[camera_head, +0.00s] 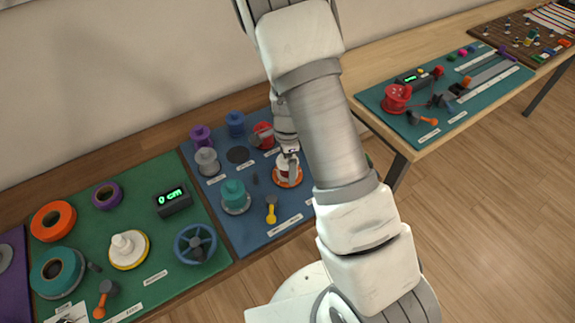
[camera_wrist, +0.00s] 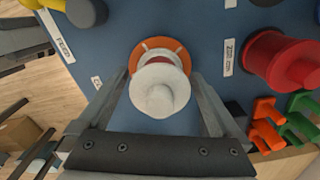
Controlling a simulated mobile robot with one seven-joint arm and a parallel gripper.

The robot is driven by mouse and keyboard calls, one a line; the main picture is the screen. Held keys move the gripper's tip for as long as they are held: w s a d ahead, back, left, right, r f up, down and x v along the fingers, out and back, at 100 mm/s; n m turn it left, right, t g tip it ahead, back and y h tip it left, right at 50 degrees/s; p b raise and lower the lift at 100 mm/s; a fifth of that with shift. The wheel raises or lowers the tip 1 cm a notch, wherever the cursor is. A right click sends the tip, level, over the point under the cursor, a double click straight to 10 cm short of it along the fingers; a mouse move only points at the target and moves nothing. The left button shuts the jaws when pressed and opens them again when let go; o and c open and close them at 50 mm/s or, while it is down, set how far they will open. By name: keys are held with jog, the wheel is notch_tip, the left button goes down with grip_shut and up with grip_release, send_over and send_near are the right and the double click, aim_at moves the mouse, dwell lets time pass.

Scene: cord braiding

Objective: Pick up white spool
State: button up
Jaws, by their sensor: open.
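The white spool (camera_wrist: 158,92) with a rounded knob stands on an orange disc (camera_wrist: 146,47) on the blue mat, with a dark red band showing beneath its white flange. In the head view, the spool on its orange disc (camera_head: 297,181) is partly hidden by my gripper. My gripper (camera_wrist: 158,80) is open, with one finger on each side of the spool. Whether the fingers touch it I cannot tell. In the head view my gripper (camera_head: 288,152) is right at the spool.
On the blue mat (camera_head: 225,226) stand a teal spool (camera_head: 234,193), a grey spool (camera_head: 207,161) and a red spool (camera_head: 263,136). In the wrist view, a red spool (camera_wrist: 285,62) and orange and green clips (camera_wrist: 266,125) lie to the right. A white piece (camera_head: 124,245) stands on the green mat.

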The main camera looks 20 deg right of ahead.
jog(key=c, duration=1.2)
jog(key=shift+r, duration=0.1)
